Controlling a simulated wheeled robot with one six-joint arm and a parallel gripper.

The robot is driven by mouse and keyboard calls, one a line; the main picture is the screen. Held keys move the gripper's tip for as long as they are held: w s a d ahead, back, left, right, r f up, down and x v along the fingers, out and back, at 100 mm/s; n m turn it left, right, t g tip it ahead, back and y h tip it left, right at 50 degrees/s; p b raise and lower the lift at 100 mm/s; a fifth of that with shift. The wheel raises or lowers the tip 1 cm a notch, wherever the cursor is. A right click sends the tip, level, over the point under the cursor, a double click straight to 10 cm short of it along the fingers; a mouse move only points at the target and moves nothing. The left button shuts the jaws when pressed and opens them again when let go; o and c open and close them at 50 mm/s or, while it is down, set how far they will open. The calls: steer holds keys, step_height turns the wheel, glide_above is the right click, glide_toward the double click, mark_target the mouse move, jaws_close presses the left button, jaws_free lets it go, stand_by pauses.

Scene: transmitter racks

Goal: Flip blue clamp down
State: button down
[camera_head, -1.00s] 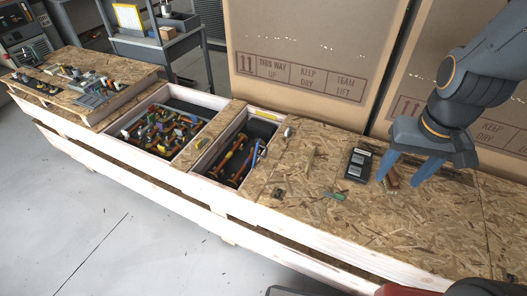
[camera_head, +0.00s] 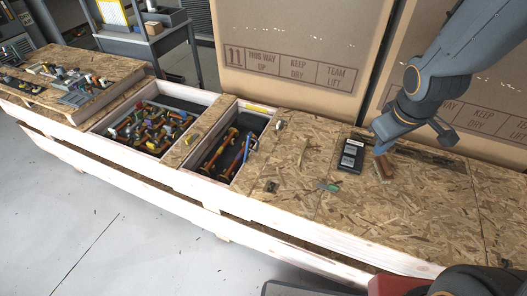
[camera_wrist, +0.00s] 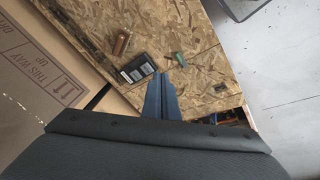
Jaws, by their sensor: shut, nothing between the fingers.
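I cannot pick out a blue clamp for certain. Small mixed parts (camera_head: 75,80), too small to tell apart, stand on the raised board at the far left. My gripper (camera_head: 380,149) is above the right part of the wooden bench, beside the black box with grey labels (camera_head: 351,156), far from those parts. In the wrist view the blue fingers of my gripper (camera_wrist: 162,95) are together with nothing between them. The black box also shows there (camera_wrist: 137,70), just beyond the fingertips.
A brown block (camera_head: 386,166) and a green piece (camera_head: 328,187) lie on the bench top. Two sunken bins hold loose coloured parts (camera_head: 155,129) and hammer-like tools (camera_head: 219,150). Large cardboard boxes (camera_head: 300,40) stand behind. The floor in front (camera_head: 60,200) is clear.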

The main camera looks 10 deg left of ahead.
steer(key=w+a+f+n+t+y+b, duration=0.2)
steer(key=w+a+f+n+y+b, duration=0.15)
steer(key=w+a+f+n, duration=0.75)
steer(key=s+a+f+n+y+b, duration=0.1)
steer(key=a+f+n+y, duration=0.1)
steer(key=a+n, duration=0.3)
steer(key=s+a+f+n+g+y+b, duration=0.1)
steer(key=a+f+n+y, duration=0.1)
steer(key=a+n, duration=0.3)
steer(key=shift+s+a+f+n+g+y, duration=0.2)
steer(key=shift+s+a+n+g+y, duration=0.15)
steer(key=shift+n+y, duration=0.65)
steer(key=p+x, duration=0.1)
steer(key=x, duration=0.9)
steer(key=shift+d+f, duration=0.1)
steer(key=shift+f, duration=0.1)
steer(key=shift+w+a+r+p, duration=0.15)
steer(key=shift+w+a+p, duration=0.15)
steer(key=shift+a, duration=0.25)
steer(key=shift+w+a+r+p, duration=0.2)
steer(key=shift+a+p, duration=0.05)
steer(key=shift+a, duration=0.35)
steer(key=shift+w+a+r+p, duration=0.15)
steer(key=shift+w+a+p, duration=0.15)
steer(key=shift+a, duration=0.25)
